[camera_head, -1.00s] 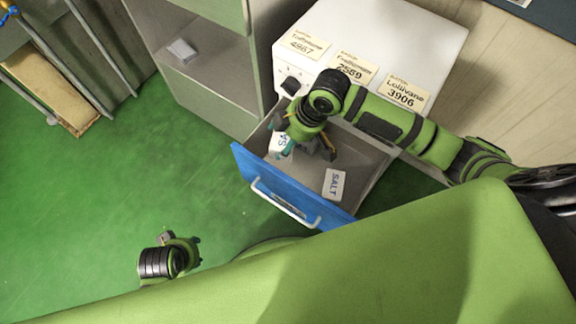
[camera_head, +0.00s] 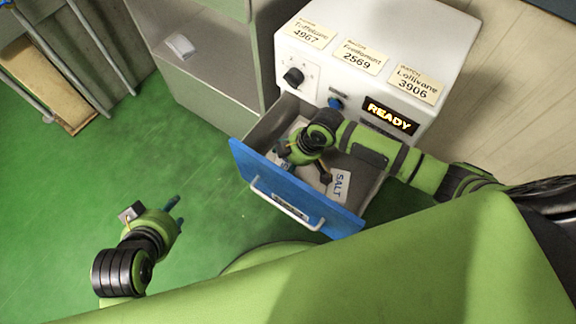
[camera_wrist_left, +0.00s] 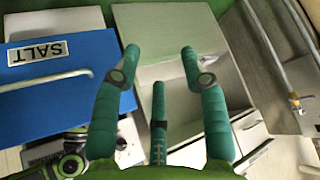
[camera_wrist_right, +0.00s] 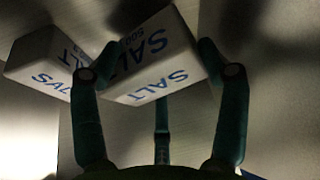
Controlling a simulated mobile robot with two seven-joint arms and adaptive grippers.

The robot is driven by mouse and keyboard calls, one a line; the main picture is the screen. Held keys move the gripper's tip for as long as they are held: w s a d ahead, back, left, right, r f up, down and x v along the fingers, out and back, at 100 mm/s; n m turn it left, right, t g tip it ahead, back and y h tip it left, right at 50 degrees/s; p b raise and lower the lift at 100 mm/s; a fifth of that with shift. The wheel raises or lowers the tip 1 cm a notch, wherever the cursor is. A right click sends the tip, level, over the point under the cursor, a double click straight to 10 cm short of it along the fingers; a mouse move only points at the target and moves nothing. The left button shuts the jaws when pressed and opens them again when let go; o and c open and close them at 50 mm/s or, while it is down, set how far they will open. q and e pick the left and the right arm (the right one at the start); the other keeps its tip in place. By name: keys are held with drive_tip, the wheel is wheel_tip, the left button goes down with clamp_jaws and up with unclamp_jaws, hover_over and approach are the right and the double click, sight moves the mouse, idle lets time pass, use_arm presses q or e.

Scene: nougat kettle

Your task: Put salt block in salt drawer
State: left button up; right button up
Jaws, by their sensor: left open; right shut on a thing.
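The salt drawer (camera_head: 262,184), with a blue front and a white bar handle, is pulled out below the white machine. My right gripper (camera_head: 306,168) is down inside it. In the right wrist view its fingers are shut on a white salt block (camera_wrist_right: 160,62) with blue SALT lettering. A second salt block (camera_wrist_right: 40,62) lies beside it at the left. One salt block (camera_head: 341,186) shows on the drawer's right side in the head view; the held one is mostly hidden by my gripper. My left gripper (camera_head: 177,211) is open and empty over the green floor, left of the drawer.
The white machine (camera_head: 395,50) carries several number cards, a dial, a blue button and a lit READY display (camera_head: 389,116). A grey shelf cabinet (camera_head: 205,75) with a small white item stands left of it. The green floor (camera_head: 90,170) at left is clear.

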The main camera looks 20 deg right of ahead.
sight(288, 167)
wheel_tip(288, 167, down, 3)
drive_tip(key=shift+f+b, duration=0.15)
drive_tip(key=shift+b, duration=0.55)
use_arm(q)
drive_tip(key=w+d+r+t+h, duration=0.1)
drive_tip(key=w+d+r+t, duration=0.2)
drive_tip(key=w+r+t, duration=0.2)
drive_tip(key=shift+w+d+r+m+h, duration=0.15)
drive_tip(key=shift+w+r+m+h, duration=0.2)
drive_tip(key=shift+w+r, duration=0.35)
use_arm(e)
drive_tip(key=shift+f, duration=0.1)
use_arm(q)
drive_tip(key=shift+s+r, duration=0.1)
drive_tip(key=shift+s, duration=0.05)
use_arm(e)
drive_tip(key=o, duration=1.7)
drive_tip(key=shift+f, duration=0.1)
drive_tip(key=shift+c, duration=0.2)
use_arm(q)
drive_tip(key=shift+r, duration=0.1)
